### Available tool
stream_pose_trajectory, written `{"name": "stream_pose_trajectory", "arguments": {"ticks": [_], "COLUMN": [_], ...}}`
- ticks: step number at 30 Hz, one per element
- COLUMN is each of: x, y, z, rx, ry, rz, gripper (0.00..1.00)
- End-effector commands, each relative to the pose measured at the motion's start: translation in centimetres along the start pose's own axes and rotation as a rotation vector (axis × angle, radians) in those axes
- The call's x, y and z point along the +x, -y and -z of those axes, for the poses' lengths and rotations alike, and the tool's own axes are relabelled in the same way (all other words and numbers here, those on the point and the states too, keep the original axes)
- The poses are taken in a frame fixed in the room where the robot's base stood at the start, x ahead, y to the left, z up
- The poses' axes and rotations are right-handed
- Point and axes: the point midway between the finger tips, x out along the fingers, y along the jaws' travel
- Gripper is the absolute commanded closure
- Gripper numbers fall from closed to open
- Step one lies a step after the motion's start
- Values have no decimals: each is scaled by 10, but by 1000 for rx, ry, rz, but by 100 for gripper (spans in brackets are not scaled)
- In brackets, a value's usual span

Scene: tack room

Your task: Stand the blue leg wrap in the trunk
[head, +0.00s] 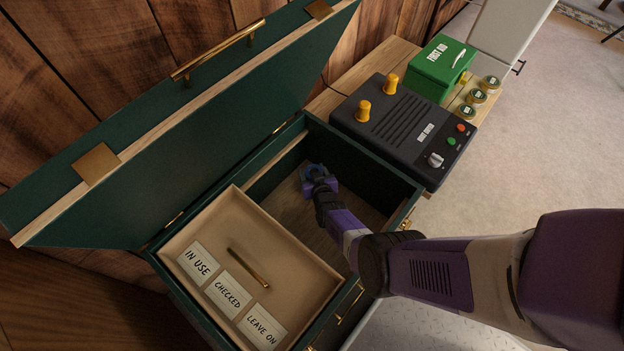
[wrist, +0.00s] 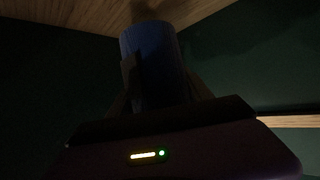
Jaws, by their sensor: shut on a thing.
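The green trunk (head: 347,157) stands with its lid open in the head view. My gripper (head: 316,178) is down inside the open right part of the trunk. It is shut on the blue leg wrap (wrist: 154,65), a dark blue roll between the fingers in the wrist view. In the head view only a small bluish part of the wrap (head: 314,170) shows beyond the gripper. The wrist view is dark, and I cannot tell whether the wrap touches the trunk floor.
A shallow tray (head: 208,226) fills the trunk's left part, with labelled cards and a brass bar. The lid (head: 170,130) leans back against the wooden wall.

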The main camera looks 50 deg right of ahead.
Motion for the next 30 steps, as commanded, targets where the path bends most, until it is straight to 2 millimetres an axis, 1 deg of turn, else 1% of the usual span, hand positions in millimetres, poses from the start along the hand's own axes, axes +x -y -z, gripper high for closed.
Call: {"name": "stream_pose_trajectory", "arguments": {"ticks": [6, 9, 19, 23, 24, 26, 27, 30], "x": [14, 19, 19, 21, 21, 21, 21, 21], "y": [0, 0, 0, 0, 0, 0, 0, 0], "z": [-24, -34, -34, -38, -38, -38, -38, -38], "rx": [1, 1, 0, 0, 0, 0, 0, 0], "ry": [0, -1, -1, -1, 0, 0, 0, 0], "rz": [-1, -1, 0, 0, 0, 0, 0, 0], "gripper": [85, 85, 85, 85, 40, 28, 20, 20]}}
